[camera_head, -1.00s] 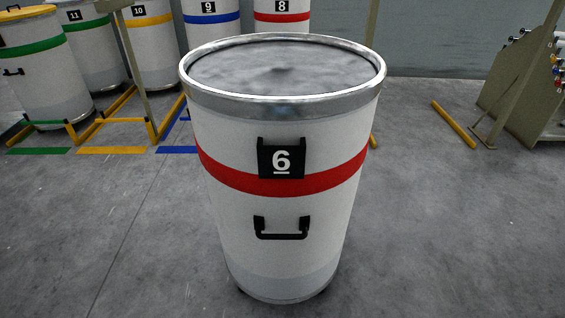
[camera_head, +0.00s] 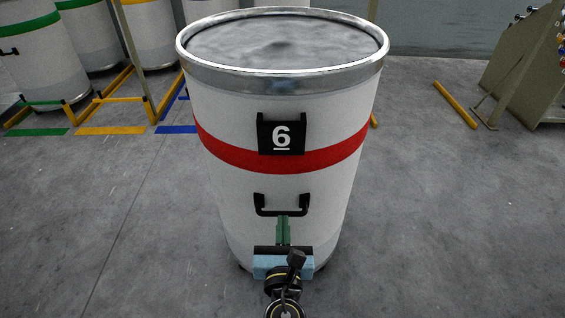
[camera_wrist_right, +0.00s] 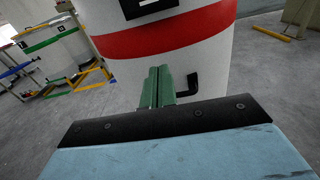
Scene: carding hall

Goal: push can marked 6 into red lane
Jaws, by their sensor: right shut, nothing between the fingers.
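The can marked 6 (camera_head: 280,182) stands upright on the floor in the middle of the head view, white with a red band, a metal rim and a black handle (camera_head: 281,206) low on its front. My right gripper (camera_head: 283,219) is in front of the can with its green fingers shut and empty, their tips at the handle. In the right wrist view the fingers (camera_wrist_right: 158,74) point at the can (camera_wrist_right: 150,50) and cover part of the handle (camera_wrist_right: 189,86). Whether they touch it I cannot tell. The red lane is not visible; the can hides the floor behind it. My left gripper is not in view.
Other white cans, one with a green band (camera_head: 35,45), stand at the back left. Green (camera_head: 37,132), yellow (camera_head: 110,131) and blue (camera_head: 177,129) floor marks and low yellow rails lie before them. A yellow rail (camera_head: 454,105) and a beige rack (camera_head: 522,70) are at the right.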

